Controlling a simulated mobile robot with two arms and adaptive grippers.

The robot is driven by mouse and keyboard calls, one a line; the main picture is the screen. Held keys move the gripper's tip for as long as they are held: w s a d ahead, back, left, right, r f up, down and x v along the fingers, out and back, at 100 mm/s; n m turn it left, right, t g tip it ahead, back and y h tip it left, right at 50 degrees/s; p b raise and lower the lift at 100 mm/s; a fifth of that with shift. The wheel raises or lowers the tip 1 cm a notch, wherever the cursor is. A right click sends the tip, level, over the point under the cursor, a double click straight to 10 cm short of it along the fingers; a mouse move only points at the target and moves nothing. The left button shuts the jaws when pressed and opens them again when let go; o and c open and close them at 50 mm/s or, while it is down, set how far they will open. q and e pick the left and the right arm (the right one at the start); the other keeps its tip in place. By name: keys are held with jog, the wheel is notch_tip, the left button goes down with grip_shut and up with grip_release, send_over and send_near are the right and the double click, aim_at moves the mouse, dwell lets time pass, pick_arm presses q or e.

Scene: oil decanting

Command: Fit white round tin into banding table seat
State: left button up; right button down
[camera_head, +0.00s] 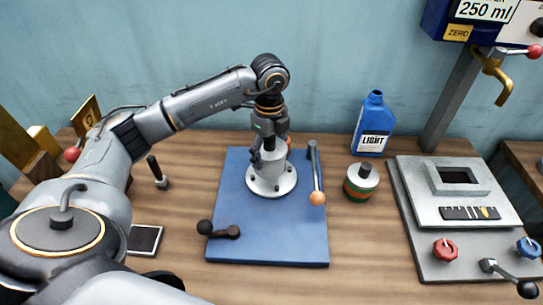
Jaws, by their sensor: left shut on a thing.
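My left gripper (268,146) points straight down over the blue board, shut on a small pale round thing that I take to be the white round tin; the fingers hide most of it. Directly below is a pale grey round seat with a bolted flange (283,187), fixed to the blue board (238,205). The gripper is right above the seat's middle. I cannot tell whether the tin touches the seat or is inside it. My right gripper is not in view.
A lever with an orange knob (317,197) stands right of the seat, and a black-knobbed handle (205,227) is at the board's front left. A green and red tin (361,182), a blue bottle (373,126) and a grey fixture plate (428,254) are further right.

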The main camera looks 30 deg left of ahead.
aim_at(271, 159)
pick_arm(q)
jog(key=shift+w+a+f, duration=0.2)
jog(key=shift+w+f, duration=0.25)
jog(key=shift+f, duration=0.1)
jog(key=shift+w+a+f, duration=0.15)
jog(key=shift+w+f, duration=0.3)
jog(key=shift+f, duration=0.05)
notch_tip(271, 159, down, 3)
jog(key=shift+w+a+r+p, duration=0.1)
jog(key=shift+w+p, duration=0.05)
jog(key=shift+p, duration=0.95)
jog(key=shift+f, duration=0.35)
jog(key=shift+f, duration=0.2)
jog(key=o, duration=1.5)
jog(key=shift+o, duration=0.2)
